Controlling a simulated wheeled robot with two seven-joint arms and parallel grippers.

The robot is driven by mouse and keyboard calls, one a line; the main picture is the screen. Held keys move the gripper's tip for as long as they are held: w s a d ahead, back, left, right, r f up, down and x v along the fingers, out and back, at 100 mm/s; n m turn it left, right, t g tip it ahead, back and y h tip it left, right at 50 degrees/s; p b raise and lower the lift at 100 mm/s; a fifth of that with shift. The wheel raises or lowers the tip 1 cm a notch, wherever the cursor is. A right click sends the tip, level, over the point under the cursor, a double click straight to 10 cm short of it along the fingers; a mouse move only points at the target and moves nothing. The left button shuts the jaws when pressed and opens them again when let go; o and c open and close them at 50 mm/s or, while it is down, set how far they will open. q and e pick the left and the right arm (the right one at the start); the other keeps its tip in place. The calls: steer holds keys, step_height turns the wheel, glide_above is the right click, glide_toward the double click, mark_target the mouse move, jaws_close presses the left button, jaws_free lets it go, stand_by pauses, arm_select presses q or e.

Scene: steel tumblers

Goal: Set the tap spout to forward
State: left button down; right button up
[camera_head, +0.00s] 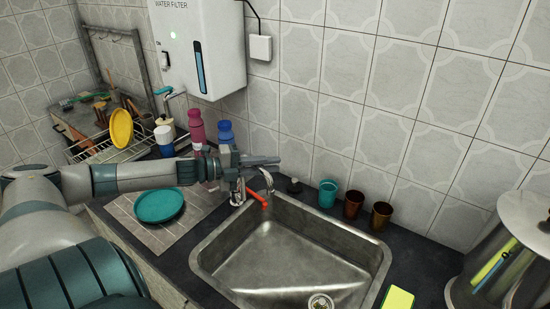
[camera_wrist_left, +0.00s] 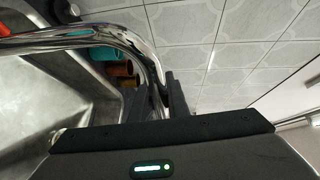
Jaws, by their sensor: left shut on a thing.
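The chrome tap stands at the back left corner of the steel sink (camera_head: 288,255). Its curved spout (camera_head: 267,179) shows just below my left gripper (camera_head: 266,161) in the head view, with a red part (camera_head: 256,197) beside it. In the left wrist view the spout (camera_wrist_left: 120,32) runs from the left edge and bends down to the fingers. My left gripper (camera_wrist_left: 170,95) is shut on the spout near this bend. The gripper partly hides the tap in the head view, so its exact direction is hard to tell. My right gripper is not in view.
Teal (camera_head: 328,193) and brown tumblers (camera_head: 353,204) stand behind the sink. A teal plate (camera_head: 158,204) lies on the drainboard at left. Pink (camera_head: 197,127) and blue bottles (camera_head: 226,132) stand behind my left arm. A water filter (camera_head: 205,45) hangs above; a steel pot (camera_head: 510,265) is at right.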

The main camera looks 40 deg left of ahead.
arm_select(q)
steer(key=shift+s+m+g+h, duration=0.8)
steer(key=shift+s+m+h, duration=0.2)
steer(key=shift+s+h, duration=0.25)
steer(key=c, duration=1.7)
jaws_free()
steer(key=shift+s, duration=0.1)
steer(key=shift+a, duration=0.1)
steer(key=shift+s, duration=0.1)
steer(key=p+v, duration=0.3)
steer(key=v, duration=1.4)
steer(key=shift+s+a+r+p, duration=0.1)
steer(key=shift+p, duration=0.2)
